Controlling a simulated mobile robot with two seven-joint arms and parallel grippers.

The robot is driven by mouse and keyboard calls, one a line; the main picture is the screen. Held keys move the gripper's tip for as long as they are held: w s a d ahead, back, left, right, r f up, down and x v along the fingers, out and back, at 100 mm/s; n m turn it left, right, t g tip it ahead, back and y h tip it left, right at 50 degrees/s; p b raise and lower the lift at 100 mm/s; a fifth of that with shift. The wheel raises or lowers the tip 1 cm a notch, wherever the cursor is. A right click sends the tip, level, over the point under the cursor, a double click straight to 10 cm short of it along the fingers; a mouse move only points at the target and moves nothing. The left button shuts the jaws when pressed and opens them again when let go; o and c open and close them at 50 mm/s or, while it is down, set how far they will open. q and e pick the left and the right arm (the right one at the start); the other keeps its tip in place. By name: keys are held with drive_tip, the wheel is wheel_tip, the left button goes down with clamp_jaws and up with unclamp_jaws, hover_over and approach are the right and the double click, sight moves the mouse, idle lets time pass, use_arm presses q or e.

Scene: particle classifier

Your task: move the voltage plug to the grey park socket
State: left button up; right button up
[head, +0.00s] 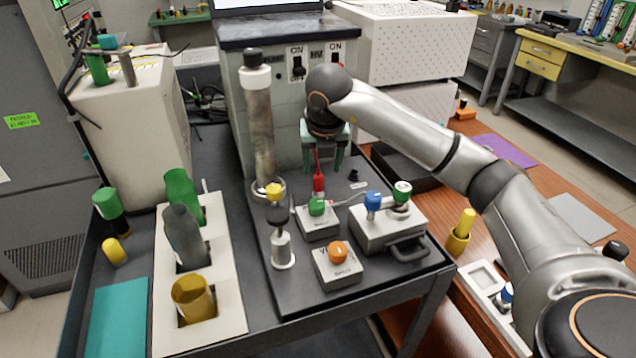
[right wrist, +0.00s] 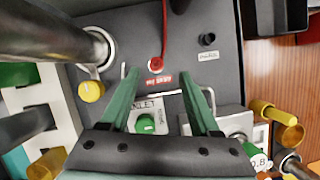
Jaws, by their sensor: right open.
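The red voltage plug (head: 318,182) stands upright on the dark panel, with a red cable rising from it. In the right wrist view the plug (right wrist: 156,64) is beside a small red label. The dark grey park socket (right wrist: 207,39) is to its right, above a small white label, and looks empty. In the head view the socket (head: 354,176) is right of the plug. My right gripper (head: 323,168) points down over the plug, its green fingers open. In the wrist view the plug appears just ahead of the gap between the fingertips (right wrist: 157,74). My left gripper is not in view.
A tall metal tube (head: 259,125) stands left of the plug. Switch boxes with green (head: 316,206), orange (head: 338,252) and blue (head: 373,200) knobs stand in front. A grey cabinet with two toggle switches (head: 298,67) rises behind. A white rack (head: 227,290) is at left.

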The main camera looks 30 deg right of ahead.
sight(318, 175)
drive_tip(key=x, duration=0.5)
drive_tip(key=shift+w+a+f, duration=0.1)
drive_tip(key=shift+w+a, duration=0.05)
drive_tip(key=shift+a, duration=0.05)
drive_tip(key=shift+c, duration=0.2)
clamp_jaws()
